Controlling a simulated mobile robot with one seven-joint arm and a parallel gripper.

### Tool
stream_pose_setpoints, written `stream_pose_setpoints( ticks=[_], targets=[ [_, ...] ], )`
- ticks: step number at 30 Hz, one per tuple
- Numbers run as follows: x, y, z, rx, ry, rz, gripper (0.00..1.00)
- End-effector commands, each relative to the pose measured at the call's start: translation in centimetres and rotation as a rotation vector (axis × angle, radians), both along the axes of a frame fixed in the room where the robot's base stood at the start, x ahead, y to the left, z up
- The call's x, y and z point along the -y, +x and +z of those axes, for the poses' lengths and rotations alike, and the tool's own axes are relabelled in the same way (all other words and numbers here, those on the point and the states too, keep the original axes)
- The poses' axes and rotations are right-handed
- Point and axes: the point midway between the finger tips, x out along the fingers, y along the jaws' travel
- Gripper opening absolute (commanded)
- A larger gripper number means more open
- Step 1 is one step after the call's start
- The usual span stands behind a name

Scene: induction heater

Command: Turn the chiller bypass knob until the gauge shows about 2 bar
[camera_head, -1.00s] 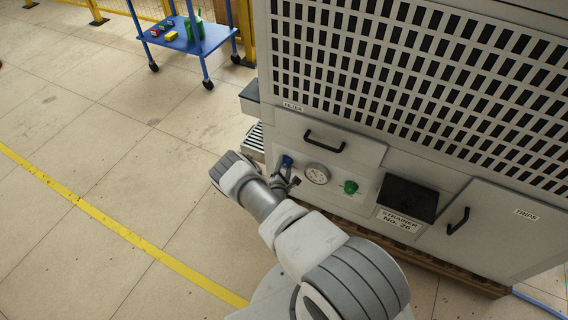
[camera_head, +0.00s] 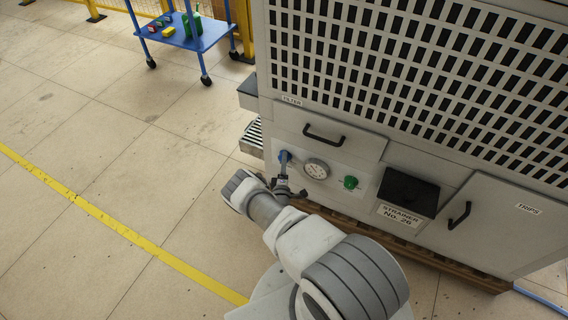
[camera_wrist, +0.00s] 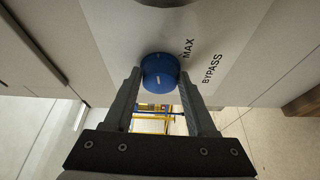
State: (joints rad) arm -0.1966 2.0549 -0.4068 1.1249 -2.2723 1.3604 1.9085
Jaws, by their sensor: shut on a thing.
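The blue bypass knob (camera_wrist: 160,73) sits on a light panel in the wrist view, next to the printed words MAX and BYPASS. It has a short white mark on its face. My gripper (camera_wrist: 160,78) is shut on the knob, one finger on each side. In the head view the knob (camera_head: 284,156) shows at the left of the chiller's lower panel, with my gripper (camera_head: 283,172) at it. The round white gauge (camera_head: 316,169) is just right of the knob. Its needle is too small to read. In the wrist view only a dark, rounded edge shows at the top.
A green knob (camera_head: 350,183) is right of the gauge, then a black box (camera_head: 407,193) above the STRAINER label (camera_head: 399,217). A drawer handle (camera_head: 323,136) is above the gauge. A blue cart (camera_head: 186,38) stands far left. The floor on the left is clear.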

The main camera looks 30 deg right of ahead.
Motion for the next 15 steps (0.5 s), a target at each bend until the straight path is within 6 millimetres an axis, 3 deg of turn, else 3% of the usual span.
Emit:
stream_pose_setpoints(
  ticks=[15],
  targets=[
    [0.29,0.21,0.22,0.033,0.022,-0.004,0.01]
  ],
)
